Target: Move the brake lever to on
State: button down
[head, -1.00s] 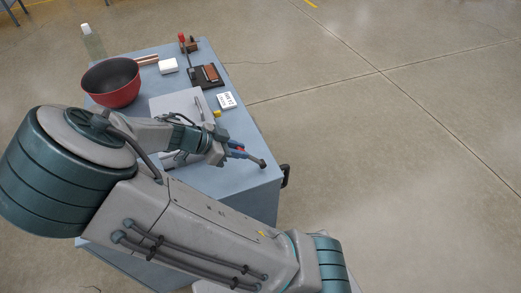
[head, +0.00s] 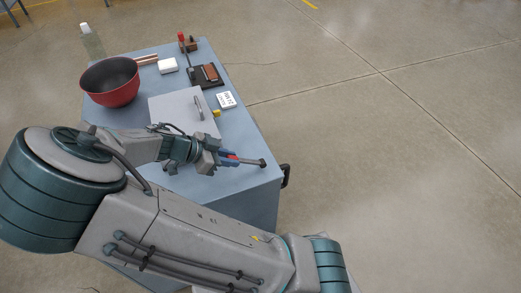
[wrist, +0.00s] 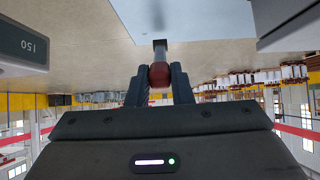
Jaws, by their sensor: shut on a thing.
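My gripper (head: 236,159) is near the right front part of the blue table. It is shut on the red knob (wrist: 159,75) of a short grey rod (head: 250,161), which looks like the brake lever. In the wrist view the knob sits between both fingers (wrist: 160,82) and the rod runs away from them to a dark end. In the head view the dark end (head: 262,163) lies near the table's right edge. The fingers hide part of the rod there. I cannot read any on or off marking beside it.
The blue table (head: 240,180) bears a grey panel with a handle (head: 178,108), a red bowl (head: 110,92), a bottle (head: 92,42), a white block (head: 168,65), a labelled white card (head: 226,100) and a black base (head: 207,84) with another red-topped rod. Open floor lies right.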

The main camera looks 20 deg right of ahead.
aim_at(224, 181)
jog(key=shift+a+f, duration=0.4)
jog(key=shift+f, duration=0.2)
jog(key=shift+a+f+b, duration=0.35)
jog(key=shift+f+b, duration=0.2)
jog(key=shift+f, duration=0.2)
jog(key=shift+a+f+b, duration=0.35)
jog(key=shift+f+b, duration=0.15)
jog(key=shift+f, duration=0.35)
jog(key=shift+a+f+b, duration=0.15)
jog(key=shift+f+b, duration=0.4)
jog(key=shift+f, duration=0.25)
jog(key=c, duration=1.2)
grip_release()
jog(key=shift+r, duration=0.1)
